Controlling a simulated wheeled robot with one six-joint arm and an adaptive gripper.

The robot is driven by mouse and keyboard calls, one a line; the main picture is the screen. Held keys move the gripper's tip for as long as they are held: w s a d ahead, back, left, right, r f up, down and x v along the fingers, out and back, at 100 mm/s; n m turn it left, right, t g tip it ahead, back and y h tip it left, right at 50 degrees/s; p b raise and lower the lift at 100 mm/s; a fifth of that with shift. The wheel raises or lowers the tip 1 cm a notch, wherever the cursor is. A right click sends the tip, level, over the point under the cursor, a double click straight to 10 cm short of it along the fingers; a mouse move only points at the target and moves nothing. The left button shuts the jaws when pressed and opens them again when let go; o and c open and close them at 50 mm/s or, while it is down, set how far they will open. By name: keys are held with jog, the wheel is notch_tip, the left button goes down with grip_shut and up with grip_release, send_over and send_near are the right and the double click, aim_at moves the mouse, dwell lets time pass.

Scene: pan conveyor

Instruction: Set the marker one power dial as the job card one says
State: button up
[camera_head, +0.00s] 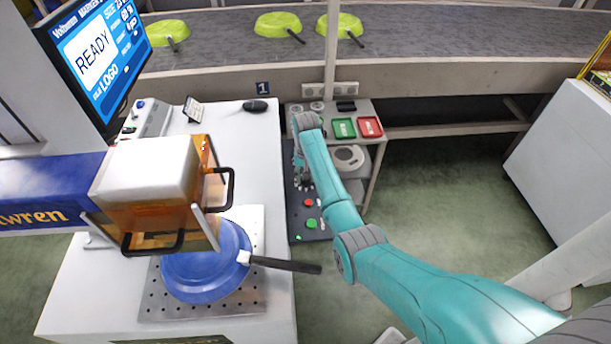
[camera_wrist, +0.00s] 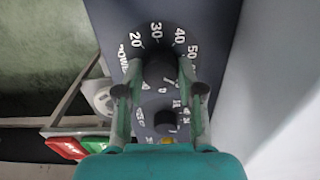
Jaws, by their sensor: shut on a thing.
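The power dial (camera_wrist: 160,66) is a dark round knob on a dark panel, seen in the wrist view. White numbers 20, 30, 40 and 50 arc around its far side; its pointer cannot be made out. My gripper (camera_wrist: 161,84) is shut on this knob, one finger on each side. A smaller dark dial (camera_wrist: 166,121) with its own white marks lies below it, between the fingers. In the head view, my gripper (camera_head: 303,172) is over the upper part of the control panel (camera_head: 300,225), and my arm hides the dials. A small card (camera_head: 193,109) stands on the white table; its text is unreadable.
The marker head (camera_head: 150,185) hangs over a blue pan (camera_head: 205,265) on a perforated plate, its black handle reaching toward the panel. A screen (camera_head: 95,55) reads READY.

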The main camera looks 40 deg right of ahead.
jog(key=n, duration=0.5)
jog(key=shift+n, duration=2.6)
jog(key=o, duration=1.1)
jog(key=shift+o, duration=0.2)
jog(key=shift+r, duration=0.1)
notch_tip(320, 180, up, 12)
